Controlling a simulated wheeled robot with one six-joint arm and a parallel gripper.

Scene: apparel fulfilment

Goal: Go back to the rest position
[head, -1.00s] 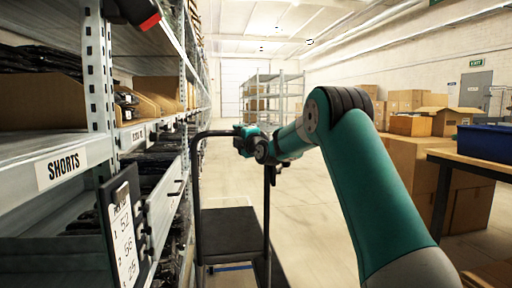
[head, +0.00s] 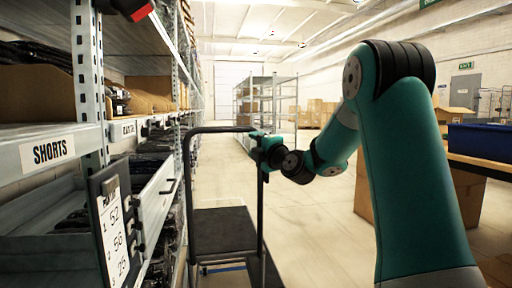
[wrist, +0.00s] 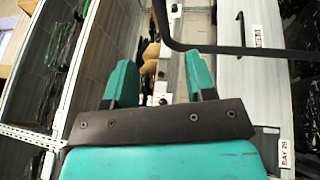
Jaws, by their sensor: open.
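My gripper (head: 264,146) is at the end of my teal arm, in the middle of the head view, beside the top of the dark cart handle. In the wrist view my gripper (wrist: 162,82) shows two teal fingers spread apart with nothing between them. The cart's dark handle bar (wrist: 235,49) crosses just beyond the fingers in that view. Whether a finger touches the bar, I cannot tell.
The shelf rack (head: 62,140) with a SHORTS label stands close on the left. The cart (head: 222,230) stands in the aisle beside it. A blue bin (head: 482,140) is on a table at right. Open floor (head: 320,230) lies between.

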